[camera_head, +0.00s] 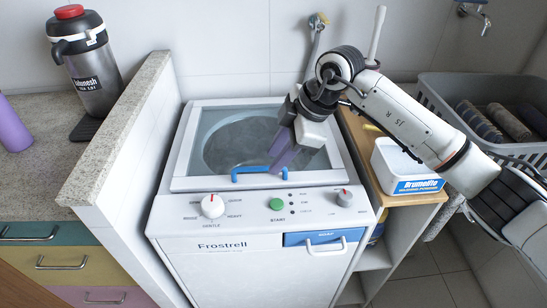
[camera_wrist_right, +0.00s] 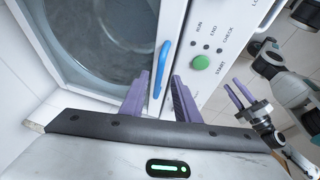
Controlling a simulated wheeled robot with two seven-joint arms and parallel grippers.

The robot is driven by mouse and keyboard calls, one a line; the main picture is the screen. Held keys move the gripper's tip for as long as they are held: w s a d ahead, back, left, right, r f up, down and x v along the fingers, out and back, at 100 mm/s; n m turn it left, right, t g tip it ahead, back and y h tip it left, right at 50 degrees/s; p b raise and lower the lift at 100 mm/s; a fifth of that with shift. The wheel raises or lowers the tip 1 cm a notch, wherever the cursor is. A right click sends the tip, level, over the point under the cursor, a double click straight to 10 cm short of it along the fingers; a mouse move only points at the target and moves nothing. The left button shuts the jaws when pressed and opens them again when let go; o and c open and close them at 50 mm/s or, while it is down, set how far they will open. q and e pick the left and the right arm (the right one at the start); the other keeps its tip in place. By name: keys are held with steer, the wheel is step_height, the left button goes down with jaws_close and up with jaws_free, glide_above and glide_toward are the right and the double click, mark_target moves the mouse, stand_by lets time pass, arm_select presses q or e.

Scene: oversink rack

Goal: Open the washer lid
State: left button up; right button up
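The white washer (camera_head: 250,262) stands in the middle of the head view. Its lid (camera_head: 182,160), a white frame around a clear window, lies closed on top. A blue handle (camera_head: 240,175) runs along the lid's front edge and also shows in the right wrist view (camera_wrist_right: 161,68). My right gripper (camera_head: 281,160) points down over the lid at the handle's right end. In the wrist view its purple fingers (camera_wrist_right: 158,98) are apart, one on each side of the handle's line, not closed on it. My left gripper (camera_wrist_right: 238,95) shows small at the right of the wrist view, fingers apart and empty.
A panel with a white knob (camera_head: 212,206), green start button (camera_head: 277,204) and second knob (camera_head: 345,198) lies in front of the lid. A tiled half wall (camera_head: 140,150) is at the left. A soap-powder box (camera_head: 405,172) and grey basket (camera_head: 440,92) are at the right.

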steer(key=shift+x, duration=1.1)
jaws_close()
